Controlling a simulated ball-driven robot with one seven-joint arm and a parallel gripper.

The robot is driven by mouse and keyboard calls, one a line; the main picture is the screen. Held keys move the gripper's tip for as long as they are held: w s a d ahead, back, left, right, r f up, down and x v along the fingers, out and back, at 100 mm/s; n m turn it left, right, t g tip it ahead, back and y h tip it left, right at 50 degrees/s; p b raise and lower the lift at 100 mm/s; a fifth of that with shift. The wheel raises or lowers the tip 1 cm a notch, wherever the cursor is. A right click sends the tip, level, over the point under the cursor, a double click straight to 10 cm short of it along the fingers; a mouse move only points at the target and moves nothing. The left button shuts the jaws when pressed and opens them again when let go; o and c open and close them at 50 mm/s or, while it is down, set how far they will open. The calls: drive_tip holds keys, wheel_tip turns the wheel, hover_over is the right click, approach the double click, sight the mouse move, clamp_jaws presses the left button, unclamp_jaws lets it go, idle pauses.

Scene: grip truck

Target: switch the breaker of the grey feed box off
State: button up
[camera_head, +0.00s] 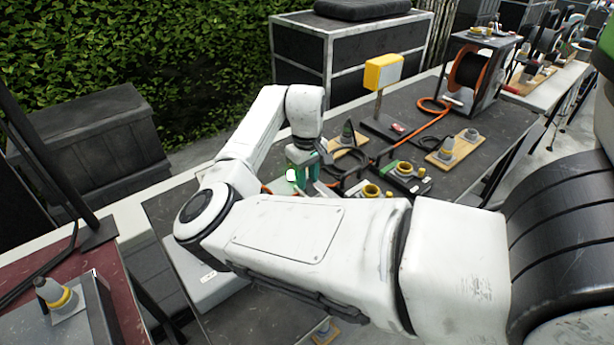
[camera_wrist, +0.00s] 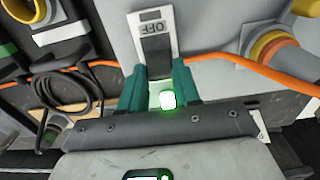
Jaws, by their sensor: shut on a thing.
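The grey feed box (camera_wrist: 215,28) fills the upper middle of the wrist view. Its breaker (camera_wrist: 156,58) is a dark switch on a pale plate, with the word OFF upside down in the picture above the dark part. My gripper (camera_wrist: 160,85) has teal fingers on either side of the breaker's lower part and is shut on it. The fingers hide most of the grip. A green light glows between them. In the head view my gripper (camera_head: 303,160) is partly behind my arm, which hides most of the feed box.
An orange cable (camera_wrist: 235,69) runs behind the fingers in the wrist view. A grey connector with a yellow ring (camera_wrist: 275,47) is at the right, and a coiled black cable (camera_wrist: 62,95) at the left. In the head view, a yellow box on a post (camera_head: 383,72) stands beyond my gripper.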

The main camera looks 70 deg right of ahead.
sight(310, 189)
drive_tip(key=shift+s+a+r, duration=0.1)
drive_tip(key=shift+s+a+r+t+h+p, duration=0.1)
drive_tip(key=shift+s+a+t+h+p, duration=0.1)
drive_tip(key=shift+s+t+h+p, duration=0.45)
drive_tip(key=t, duration=0.1)
drive_tip(key=h, duration=0.1)
drive_tip(key=t, duration=0.1)
drive_tip(key=shift+s+a+f+t, duration=0.25)
drive_tip(key=shift+s+a+t, duration=0.05)
drive_tip(key=shift+t, duration=0.05)
drive_tip(key=t+h+b, duration=0.1)
drive_tip(key=b, duration=0.1)
drive_tip(key=s+f+t+h+b, duration=0.1)
drive_tip(key=b, duration=0.2)
drive_tip(key=shift+a+t, duration=0.4)
drive_tip(key=t+b, duration=0.1)
drive_tip(key=b, duration=0.1)
drive_tip(key=h+b, duration=0.1)
drive_tip(key=b, duration=0.1)
drive_tip(key=shift+s+a+f+t+b, duration=0.15)
drive_tip(key=shift+s+a+t+b, duration=0.1)
drive_tip(key=shift+s+t+b, duration=0.15)
drive_tip(key=shift+s+a+t+b, duration=0.1)
drive_tip(key=shift+t+b, duration=0.3)
drive_tip(key=shift+b, duration=0.45)
drive_tip(key=shift+h, duration=0.25)
